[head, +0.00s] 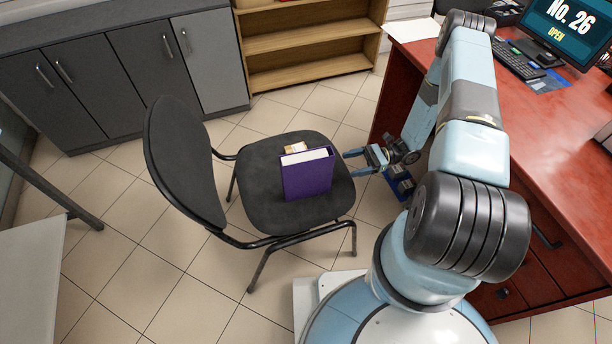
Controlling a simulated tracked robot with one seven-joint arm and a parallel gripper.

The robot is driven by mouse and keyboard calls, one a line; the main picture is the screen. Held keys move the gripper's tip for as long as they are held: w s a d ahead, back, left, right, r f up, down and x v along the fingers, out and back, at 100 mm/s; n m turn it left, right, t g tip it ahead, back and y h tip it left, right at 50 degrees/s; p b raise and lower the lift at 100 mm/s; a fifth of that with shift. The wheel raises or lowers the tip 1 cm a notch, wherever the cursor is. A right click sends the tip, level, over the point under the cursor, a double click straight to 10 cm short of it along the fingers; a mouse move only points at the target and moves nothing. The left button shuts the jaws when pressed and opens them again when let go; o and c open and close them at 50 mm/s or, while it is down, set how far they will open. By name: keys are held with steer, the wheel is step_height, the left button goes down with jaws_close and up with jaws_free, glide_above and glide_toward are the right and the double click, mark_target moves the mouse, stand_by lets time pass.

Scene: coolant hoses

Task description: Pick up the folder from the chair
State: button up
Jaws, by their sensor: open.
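A purple folder (308,178) with white page edges on top stands upright on the seat of the black chair (262,207). A small tan and white item (296,148) is just behind the folder, partly hidden by it. My gripper (350,164) is open and empty. Its blue fingers point left toward the folder, near the right edge of the seat. They look apart from the folder, though the exact gap is hard to tell.
A red desk (560,150) with a monitor (575,28) and keyboard (518,60) stands on the right. Grey cabinets (100,75) and a wooden shelf (305,45) line the back. A blue item (400,183) lies below my gripper. Tiled floor is free left of the chair.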

glide_toward(316, 174)
steer(key=a+f, duration=0.1)
steer(key=a, duration=0.1)
steer(key=w+a+f, duration=0.1)
steer(key=a+f, duration=0.1)
steer(key=shift+a, duration=0.1)
steer(key=shift+x, duration=2.6)
steer(key=shift+w+f, duration=0.2)
steer(key=c, duration=1.3)
